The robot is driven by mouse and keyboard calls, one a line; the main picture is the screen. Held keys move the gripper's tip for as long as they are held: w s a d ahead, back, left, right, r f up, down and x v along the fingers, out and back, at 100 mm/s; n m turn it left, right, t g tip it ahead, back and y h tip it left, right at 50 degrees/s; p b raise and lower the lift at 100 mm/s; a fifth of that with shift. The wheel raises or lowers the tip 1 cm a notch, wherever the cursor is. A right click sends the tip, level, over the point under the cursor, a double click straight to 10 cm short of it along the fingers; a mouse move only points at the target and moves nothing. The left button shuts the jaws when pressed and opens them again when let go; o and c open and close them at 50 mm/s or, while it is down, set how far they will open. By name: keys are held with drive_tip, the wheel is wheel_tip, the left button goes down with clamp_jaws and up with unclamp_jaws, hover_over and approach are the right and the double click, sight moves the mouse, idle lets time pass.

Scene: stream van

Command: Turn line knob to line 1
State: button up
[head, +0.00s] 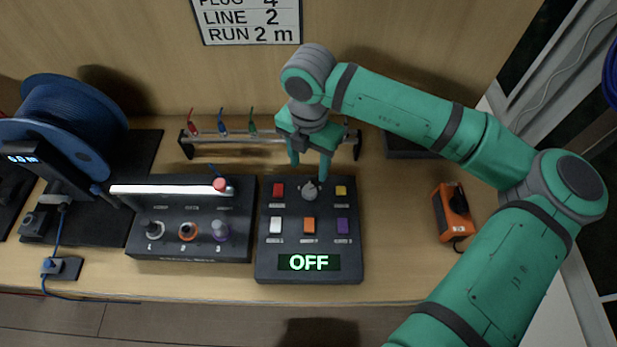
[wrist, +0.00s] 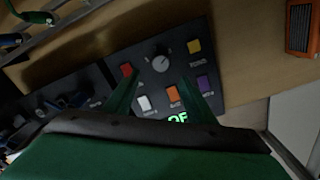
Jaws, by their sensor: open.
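The line knob appears to be the round grey dial (head: 309,191) at the top middle of the black control box (head: 267,262); its setting marks are too small to read. The dial also shows in the wrist view (wrist: 161,63), with a pale pointer line on its face. A red button (head: 278,190) is left of it and a yellow button (head: 341,191) right of it. The display (head: 309,262) reads OFF. My gripper (head: 309,173) is open and empty, fingers pointing down just behind and above the dial. In the wrist view its fingers (wrist: 160,80) flank the dial's lower side.
Left of the box stands a black panel (head: 190,250) with several sockets and a lit bar. A rail with coloured plugs (head: 222,136) runs behind. A blue cable reel (head: 70,125) is at left, an orange device (head: 453,212) at right. A sign (head: 247,20) reads LINE 2.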

sight(309, 189)
wheel_tip(309, 189, down, 9)
drive_tip(key=shift+r, duration=0.1)
drive_tip(key=shift+f, duration=0.7)
drive_tip(key=shift+d+f, duration=0.15)
drive_tip(key=shift+s, duration=0.1)
drive_tip(key=c, duration=1)
